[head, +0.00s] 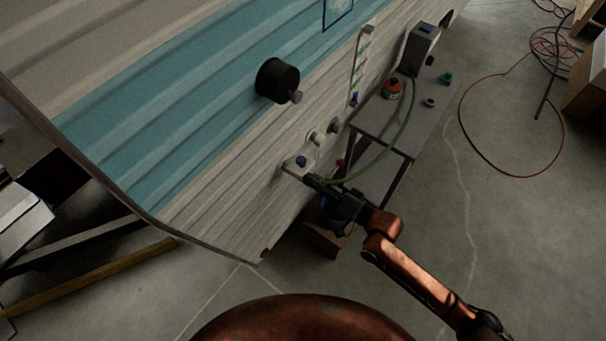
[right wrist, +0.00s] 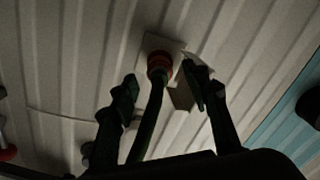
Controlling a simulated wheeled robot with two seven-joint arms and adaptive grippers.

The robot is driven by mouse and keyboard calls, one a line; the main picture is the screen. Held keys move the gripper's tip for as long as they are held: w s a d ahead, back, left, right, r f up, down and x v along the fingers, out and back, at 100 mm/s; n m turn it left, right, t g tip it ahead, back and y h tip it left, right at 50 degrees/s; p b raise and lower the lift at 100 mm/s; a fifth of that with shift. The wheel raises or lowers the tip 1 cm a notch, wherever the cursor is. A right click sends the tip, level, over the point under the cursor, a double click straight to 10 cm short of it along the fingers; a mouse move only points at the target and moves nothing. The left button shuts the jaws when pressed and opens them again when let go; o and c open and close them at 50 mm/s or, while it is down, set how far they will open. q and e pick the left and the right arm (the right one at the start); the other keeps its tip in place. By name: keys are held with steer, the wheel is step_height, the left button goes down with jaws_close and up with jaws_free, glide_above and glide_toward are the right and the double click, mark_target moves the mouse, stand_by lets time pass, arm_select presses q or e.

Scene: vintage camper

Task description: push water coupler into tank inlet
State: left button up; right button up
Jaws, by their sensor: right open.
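The water coupler (right wrist: 159,62) shows in the right wrist view as a red ring on the end of a dark green hose (right wrist: 148,120). It meets a pale square inlet plate (right wrist: 177,46) on the camper wall; how deep it sits cannot be told. My right gripper (right wrist: 163,76) is open, one finger on each side of the hose and coupler, apart from them. My left gripper is not in view.
A metal table (head: 385,132) stands right of the wall, holding a grey box (head: 419,46) and a red-and-green round item (head: 392,89). The green hose arcs over it. A black cylinder (head: 277,80) juts from the wall. A red cable (head: 497,166) lies on open floor.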

steer(key=v, duration=0.9)
steer(key=shift+a, duration=0.1)
